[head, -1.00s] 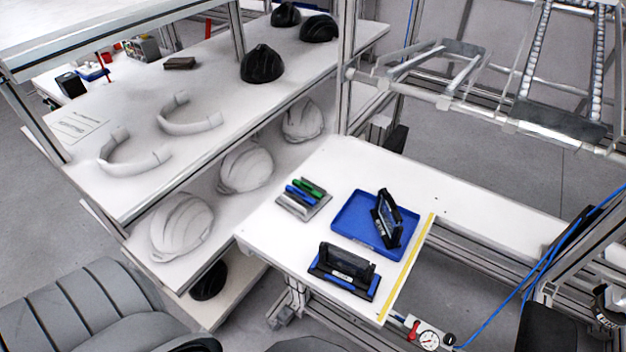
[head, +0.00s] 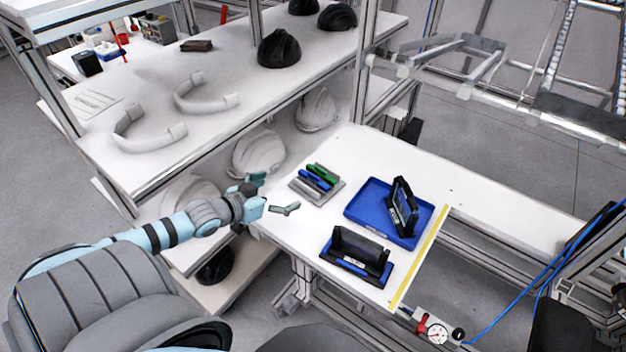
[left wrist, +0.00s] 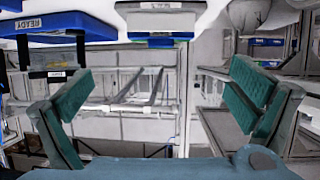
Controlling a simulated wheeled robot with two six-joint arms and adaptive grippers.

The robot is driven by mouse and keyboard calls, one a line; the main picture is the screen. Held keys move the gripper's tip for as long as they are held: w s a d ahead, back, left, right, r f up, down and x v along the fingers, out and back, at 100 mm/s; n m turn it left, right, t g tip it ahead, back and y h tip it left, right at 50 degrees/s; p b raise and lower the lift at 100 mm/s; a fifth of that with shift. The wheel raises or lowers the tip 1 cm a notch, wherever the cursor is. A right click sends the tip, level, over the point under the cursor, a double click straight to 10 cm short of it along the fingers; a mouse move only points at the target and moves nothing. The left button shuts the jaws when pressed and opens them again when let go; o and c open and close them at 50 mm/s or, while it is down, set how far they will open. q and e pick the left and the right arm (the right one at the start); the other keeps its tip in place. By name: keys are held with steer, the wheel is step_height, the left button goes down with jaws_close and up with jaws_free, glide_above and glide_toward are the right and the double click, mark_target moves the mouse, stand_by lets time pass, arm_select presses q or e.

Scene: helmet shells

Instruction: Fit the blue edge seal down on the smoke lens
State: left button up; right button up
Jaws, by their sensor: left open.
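In the head view a blue edge seal (head: 315,182) lies in a small grey rack (head: 304,192) on the white table, between a green strip and a grey strip. A dark smoke-coloured lens (head: 358,244) stands upright in a black holder with a blue base (head: 350,268) near the table's front edge. My left gripper (head: 272,194) has its green fingers spread and empty, to the left of the rack at the table's left edge. The left wrist view shows the open fingers (left wrist: 160,98) with nothing between them. My right gripper is not in view.
A blue tray (head: 362,204) holds another dark lens-like piece (head: 402,208) in a black frame. Yellow tape (head: 420,256) runs along the table's right side. A shelf with white helmet shells (head: 258,152) stands close on the left. The table's back right (head: 480,195) is clear.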

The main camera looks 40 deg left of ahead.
arm_select(q)
steer(key=b, duration=0.6)
glide_toward(313, 176)
steer(key=shift+w+f, duration=0.15)
steer(key=shift+f, duration=0.35)
steer(key=shift+w+f, duration=0.2)
steer(key=shift+f, duration=0.3)
steer(key=b+x, duration=0.1)
steer(key=x, duration=0.2)
steer(key=b+x, duration=0.1)
steer(key=x, duration=0.1)
steer(key=r+b+x, duration=0.1)
steer(key=b+x, duration=0.1)
steer(key=x, duration=0.1)
steer(key=shift+w, duration=0.5)
steer(key=shift+w+d+f, duration=0.1)
steer(key=shift+w+f, duration=0.05)
steer(key=shift+w, duration=0.2)
steer(key=shift+s, duration=0.1)
steer(key=c, duration=0.6)
